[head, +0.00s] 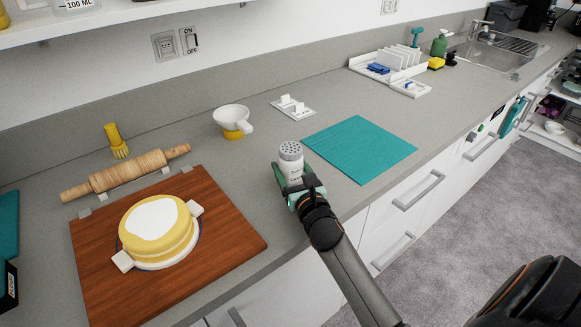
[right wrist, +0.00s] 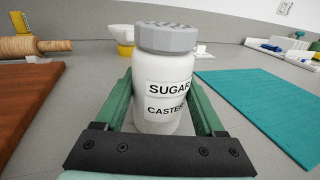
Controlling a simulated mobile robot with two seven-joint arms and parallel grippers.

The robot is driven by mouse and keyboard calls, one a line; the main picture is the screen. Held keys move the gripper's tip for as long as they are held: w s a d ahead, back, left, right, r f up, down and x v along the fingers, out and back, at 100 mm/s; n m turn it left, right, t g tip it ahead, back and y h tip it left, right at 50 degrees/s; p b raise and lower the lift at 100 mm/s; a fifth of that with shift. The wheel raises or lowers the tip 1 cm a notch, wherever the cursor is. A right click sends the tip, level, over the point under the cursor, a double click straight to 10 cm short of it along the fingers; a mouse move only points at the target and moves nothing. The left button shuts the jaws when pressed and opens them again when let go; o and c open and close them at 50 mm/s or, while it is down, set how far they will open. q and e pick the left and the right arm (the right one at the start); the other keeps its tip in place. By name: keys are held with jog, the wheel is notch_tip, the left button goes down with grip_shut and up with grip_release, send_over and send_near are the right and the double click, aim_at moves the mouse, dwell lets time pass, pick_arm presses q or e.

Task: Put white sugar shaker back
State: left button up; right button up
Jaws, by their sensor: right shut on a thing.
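The white sugar shaker (head: 291,160) has a grey perforated lid and stands upright at the front part of the counter, left of the teal mat. In the right wrist view the shaker (right wrist: 165,85) shows the label "SUGAR CASTER". My right gripper (head: 291,182) is shut on the shaker, with its green fingers on either side of the body. The fingers hide the shaker's lower part in the head view, so I cannot tell whether its base touches the counter. A small white holder (head: 293,107) with upright pegs sits behind it on the counter.
A wooden board (head: 90,245) with a yellow cake (head: 158,228) is at the left, with a rolling pin (head: 125,174) behind it. A white and yellow cup (head: 231,120) stands behind the shaker. The teal mat (head: 360,148) lies flat to the right. A shelf edge (head: 100,22) overhangs the upper left.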

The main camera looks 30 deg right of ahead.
jog(key=o, duration=1.1)
jog(key=shift+f, duration=0.2)
jog(key=o, duration=0.5)
jog(key=shift+r, duration=0.1)
jog(key=shift+c, duration=0.2)
jog(key=shift+f+b, duration=0.2)
jog(key=shift+b, duration=0.3)
jog(key=v, duration=1.2)
jog(key=shift+s+r+b, duration=0.1)
jog(key=shift+s+b, duration=0.2)
